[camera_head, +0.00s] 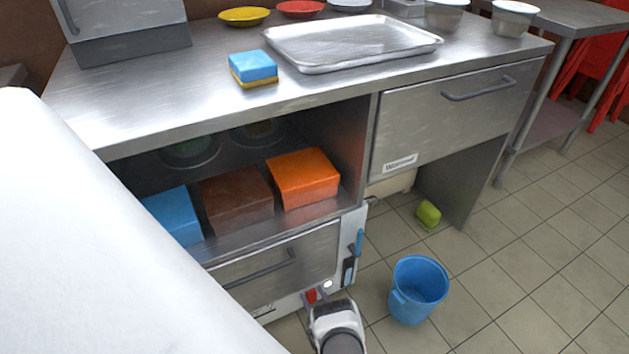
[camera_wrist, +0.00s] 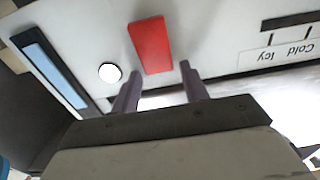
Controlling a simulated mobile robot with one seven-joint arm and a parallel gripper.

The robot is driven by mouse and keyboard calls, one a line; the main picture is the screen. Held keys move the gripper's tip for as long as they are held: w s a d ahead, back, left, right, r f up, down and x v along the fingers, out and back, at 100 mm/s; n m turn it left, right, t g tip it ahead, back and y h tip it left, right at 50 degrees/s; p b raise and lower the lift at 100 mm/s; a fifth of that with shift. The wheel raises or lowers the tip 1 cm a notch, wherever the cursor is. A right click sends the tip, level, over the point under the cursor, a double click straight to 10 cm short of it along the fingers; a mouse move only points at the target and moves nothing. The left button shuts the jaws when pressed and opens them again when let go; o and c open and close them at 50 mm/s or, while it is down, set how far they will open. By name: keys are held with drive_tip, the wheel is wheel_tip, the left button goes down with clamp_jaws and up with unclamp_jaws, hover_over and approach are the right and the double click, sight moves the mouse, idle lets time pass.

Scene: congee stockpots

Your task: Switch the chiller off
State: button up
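The chiller (camera_head: 312,252) is the steel-fronted unit with a bar handle, low under the counter. Its white lower panel carries a red switch (camera_head: 311,296), which shows large in the wrist view (camera_wrist: 151,45). A round white light or button (camera_wrist: 110,73) sits beside the switch. My gripper (camera_head: 325,297) is at this panel. In the wrist view my gripper (camera_wrist: 160,85) has its two fingers apart with nothing between them. The fingertips are just below the switch in that picture; I cannot tell whether they touch the panel.
A slider scale marked "Cold" and "Icy" (camera_wrist: 285,45) and a blue strip display (camera_wrist: 50,72) flank the switch. A blue bucket (camera_head: 418,289) stands on the floor to the right. Boxes fill the shelf above, including an orange one (camera_head: 302,178). The tiled floor at right is mostly clear.

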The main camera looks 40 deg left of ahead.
drive_tip(key=c, duration=0.7)
drive_tip(key=shift+d+f+t+y+b, duration=0.15)
drive_tip(key=shift+t+y+b, duration=0.25)
drive_tip(key=shift+y+b, duration=0.3)
drive_tip(key=o, duration=1)
drive_tip(key=shift+s, duration=0.1)
drive_tip(key=p+v, duration=0.2)
drive_tip(key=v, duration=1.1)
drive_tip(key=shift+d, duration=0.4)
